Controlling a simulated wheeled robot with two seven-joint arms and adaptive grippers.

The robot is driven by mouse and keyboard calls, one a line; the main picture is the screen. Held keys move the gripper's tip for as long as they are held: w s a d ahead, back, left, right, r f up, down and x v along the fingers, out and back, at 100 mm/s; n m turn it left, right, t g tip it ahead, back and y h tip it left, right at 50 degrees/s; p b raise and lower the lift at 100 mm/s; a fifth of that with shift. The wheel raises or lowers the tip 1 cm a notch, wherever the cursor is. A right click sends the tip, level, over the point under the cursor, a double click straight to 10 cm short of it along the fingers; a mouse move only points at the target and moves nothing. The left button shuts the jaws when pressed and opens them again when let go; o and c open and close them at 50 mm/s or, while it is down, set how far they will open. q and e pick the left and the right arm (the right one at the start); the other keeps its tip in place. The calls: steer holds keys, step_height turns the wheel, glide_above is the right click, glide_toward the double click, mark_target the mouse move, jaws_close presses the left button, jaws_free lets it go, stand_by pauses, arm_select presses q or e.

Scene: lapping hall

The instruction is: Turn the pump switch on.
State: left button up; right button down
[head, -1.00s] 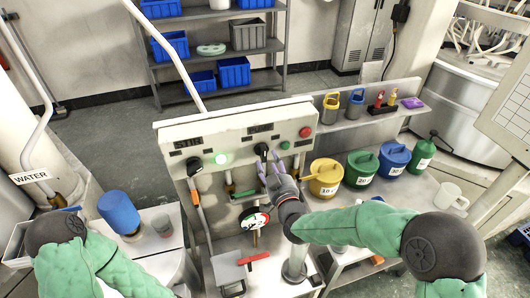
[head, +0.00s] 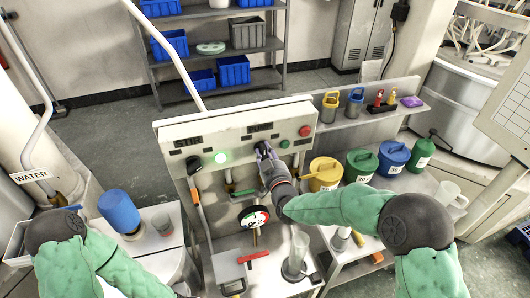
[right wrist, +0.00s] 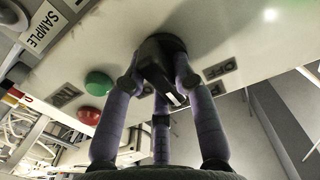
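The pump switch is a black knob below the right-hand label on the beige control panel (head: 180,133). In the right wrist view the pump switch (right wrist: 155,60) is close up, with a pale pointer mark on it. My right gripper (head: 263,150) is at this knob. Its purple fingers (right wrist: 160,80) lie on both sides of the knob and appear to touch it. In the head view the gripper hides most of the knob. My left arm is at the lower left, and its gripper is out of view.
A red button (head: 305,131) and green button (head: 285,144) are close to the right. A round gauge (head: 254,218) is below. Coloured cans stand right of the panel.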

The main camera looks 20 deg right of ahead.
steer(key=shift+f+m+b, duration=0.1)
steer(key=shift+m+b, duration=0.2)
steer(key=shift+b, duration=0.35)
steer(key=m+b, duration=0.3)
steer(key=b, duration=0.2)
steer(key=m+b, duration=0.3)
steer(key=b, duration=0.2)
steer(key=m+b, duration=0.4)
steer(key=b, duration=0.1)
steer(key=shift+f, duration=0.3)
steer(key=shift+r+m+b, duration=0.1)
steer(key=shift+m+b, duration=0.7)
steer(key=shift+b, duration=0.1)
steer(key=c, duration=1)
jaws_free()
steer(key=shift+s, duration=0.15)
